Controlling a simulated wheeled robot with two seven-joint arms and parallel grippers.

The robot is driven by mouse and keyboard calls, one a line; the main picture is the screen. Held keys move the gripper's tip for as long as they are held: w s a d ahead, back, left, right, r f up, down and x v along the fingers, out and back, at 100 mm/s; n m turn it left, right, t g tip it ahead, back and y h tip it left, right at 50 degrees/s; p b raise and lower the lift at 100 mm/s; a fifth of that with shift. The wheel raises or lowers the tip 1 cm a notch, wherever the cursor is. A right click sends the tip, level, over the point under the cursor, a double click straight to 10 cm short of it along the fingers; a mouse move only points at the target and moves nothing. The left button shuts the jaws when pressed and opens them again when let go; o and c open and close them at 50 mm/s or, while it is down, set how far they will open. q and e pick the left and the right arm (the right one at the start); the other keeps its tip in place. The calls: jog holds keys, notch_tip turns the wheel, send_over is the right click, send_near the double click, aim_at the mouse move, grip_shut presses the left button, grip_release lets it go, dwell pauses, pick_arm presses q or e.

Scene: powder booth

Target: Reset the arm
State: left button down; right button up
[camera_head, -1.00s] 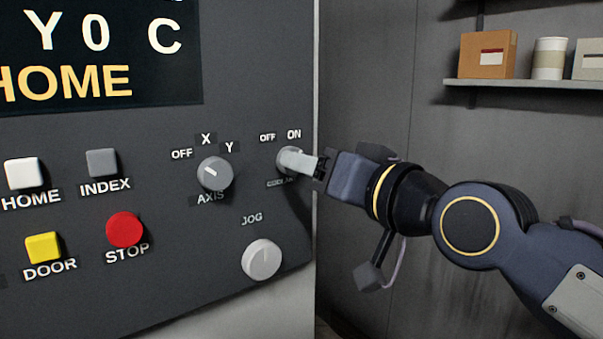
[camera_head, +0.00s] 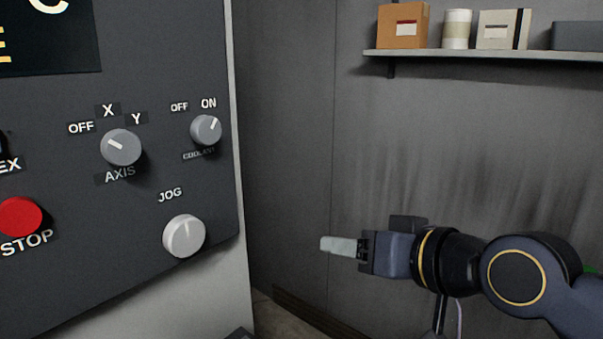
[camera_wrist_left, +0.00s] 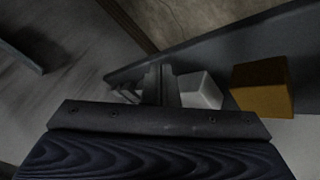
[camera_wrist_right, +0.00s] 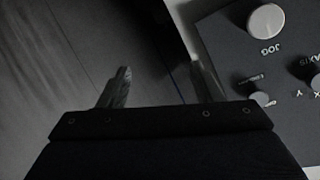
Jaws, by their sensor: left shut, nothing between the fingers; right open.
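My right gripper (camera_head: 340,245) is in the head view, clear of the panel and to the right of it. It is open and empty; its two separated fingers show in the right wrist view (camera_wrist_right: 160,82). The coolant knob (camera_head: 206,130) is on the panel with its pointer toward ON. My left gripper is outside the head view. In the left wrist view its fingers (camera_wrist_left: 160,84) are shut together with nothing between them.
The dark control panel (camera_head: 60,250) fills the left side, with the axis knob (camera_head: 121,147), jog knob (camera_head: 184,236) and red STOP button (camera_head: 20,217). A shelf (camera_head: 480,56) with a cardboard box (camera_head: 403,26) is on the back wall. Space between panel and wall is free.

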jog(key=s+d+f+m+g+h, duration=0.1)
jog(key=s+d+f, duration=0.3)
jog(key=f, duration=0.4)
jog(key=s+d+f+m+g+h, duration=0.2)
jog(key=s+d+f, duration=0.3)
jog(key=s+f, duration=0.2)
jog(key=s+d+f+m+g+h, duration=0.1)
jog(key=s+d+f, duration=0.3)
jog(key=f, duration=0.7)
jog(key=shift+s+d+f+m+g+h, duration=0.35)
jog(key=shift+s+g, duration=0.25)
jog(key=shift+s, duration=0.5)
